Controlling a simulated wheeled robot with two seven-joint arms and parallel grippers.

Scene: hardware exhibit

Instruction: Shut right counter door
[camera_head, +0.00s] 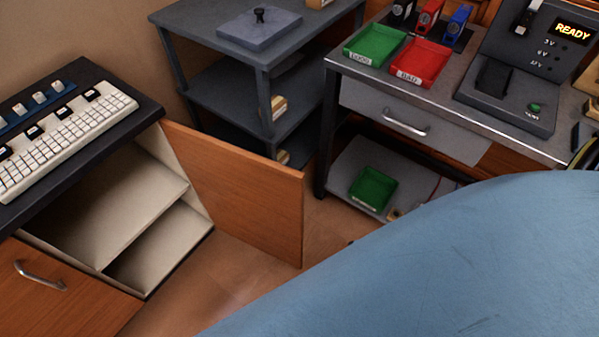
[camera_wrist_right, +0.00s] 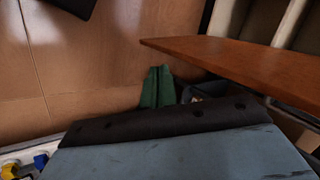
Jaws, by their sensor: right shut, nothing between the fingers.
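The counter's right door (camera_head: 235,192) is a brown wooden panel. It stands wide open in the head view, swung out from the cabinet and showing two pale inner shelves (camera_head: 130,205). In the right wrist view the door (camera_wrist_right: 235,58) runs across the upper right, with pale cabinet compartments behind it. My right gripper (camera_wrist_right: 158,80) shows there as two green fingers held together, empty, to the left of and below the door panel. A gap shows between fingers and door, though depth is hard to judge. In the head view my blue arm covers the lower right and hides this gripper. My left gripper is out of view.
The counter's left door (camera_head: 60,285) is closed and has a metal handle. A keyboard (camera_head: 70,130) lies on the countertop (camera_head: 135,95). A grey shelf rack (camera_head: 215,70) stands behind the open door. A workbench (camera_head: 455,105) with trays stands right. Bare floor (camera_head: 215,270) lies before the cabinet.

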